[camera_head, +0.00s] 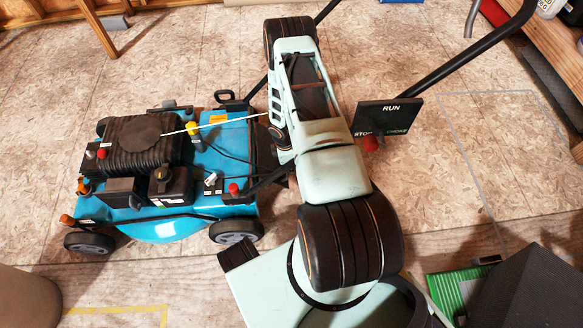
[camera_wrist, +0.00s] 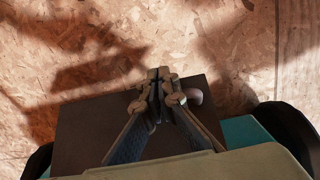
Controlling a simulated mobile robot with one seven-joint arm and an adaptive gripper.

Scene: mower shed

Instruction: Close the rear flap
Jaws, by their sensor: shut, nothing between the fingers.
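The blue mower (camera_head: 215,140) stands on the floor at the left in the head view, its rear end towards my arm. A dark flat panel, which looks like the rear flap (camera_wrist: 85,130), lies under my gripper in the wrist view, with a pale rounded knob near its far right corner. My gripper (camera_wrist: 160,82) is shut and empty, its tips over the panel's far edge; I cannot tell whether they touch. In the head view, my arm hides the gripper and most of the flap. The flap's angle is unclear.
Black handlebar tubes (camera_head: 450,56) rise at the right, with a RUN/STOP/CHOKE panel (camera_head: 385,117) close to my arm. Dark wheels (camera_wrist: 292,132) flank the flap in the wrist view. A wooden bench (camera_head: 556,50) stands at the upper right. The floor behind is open.

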